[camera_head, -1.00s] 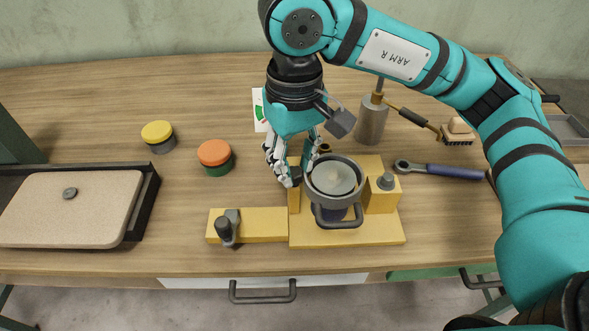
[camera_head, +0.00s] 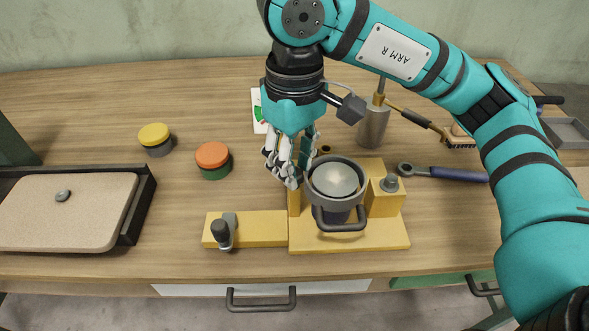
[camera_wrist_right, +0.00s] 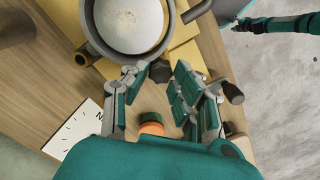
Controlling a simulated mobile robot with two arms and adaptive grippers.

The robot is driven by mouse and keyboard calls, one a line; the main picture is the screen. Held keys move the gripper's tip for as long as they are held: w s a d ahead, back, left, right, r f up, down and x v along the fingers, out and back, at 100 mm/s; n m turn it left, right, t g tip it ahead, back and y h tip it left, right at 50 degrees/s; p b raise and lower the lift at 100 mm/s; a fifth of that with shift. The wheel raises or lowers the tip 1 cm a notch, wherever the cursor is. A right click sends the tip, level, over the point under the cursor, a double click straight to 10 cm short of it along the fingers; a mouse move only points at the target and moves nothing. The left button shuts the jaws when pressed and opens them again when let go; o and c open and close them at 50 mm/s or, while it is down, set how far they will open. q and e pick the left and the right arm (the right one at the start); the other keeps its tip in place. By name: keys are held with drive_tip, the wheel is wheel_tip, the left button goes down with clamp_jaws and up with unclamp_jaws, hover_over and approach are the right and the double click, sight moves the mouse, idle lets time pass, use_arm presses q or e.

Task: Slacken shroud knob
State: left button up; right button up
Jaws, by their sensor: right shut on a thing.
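A grey ring-shaped shroud (camera_head: 315,187) with a front handle stands on the yellow fixture (camera_head: 350,241), around a pale dome (camera_head: 335,179). The shroud also shows at the top of the right wrist view (camera_wrist_right: 93,38). My right gripper (camera_head: 297,183) is at the shroud's left side, pointing down. In the right wrist view its fingertips (camera_wrist_right: 160,71) are closed around a small dark knob (camera_wrist_right: 159,72) beside the shroud's wall. The fingers hide most of this knob in the head view. My left gripper is not in view.
A dark lever clamp (camera_head: 222,232) stands on the yellow arm at left. A grey bolt (camera_head: 389,183) tops the right block. A blue-handled wrench (camera_head: 450,173) lies at right. An orange-lidded jar (camera_head: 212,155) and a yellow-lidded jar (camera_head: 154,135) stand on open table at left.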

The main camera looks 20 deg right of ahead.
drive_tip(key=shift+n+b, duration=0.3)
drive_tip(key=shift+n, duration=1.3)
drive_tip(key=shift+n+b, duration=0.3)
drive_tip(key=shift+n, duration=0.3)
drive_tip(key=o, duration=0.8)
drive_tip(key=shift+c, duration=0.2)
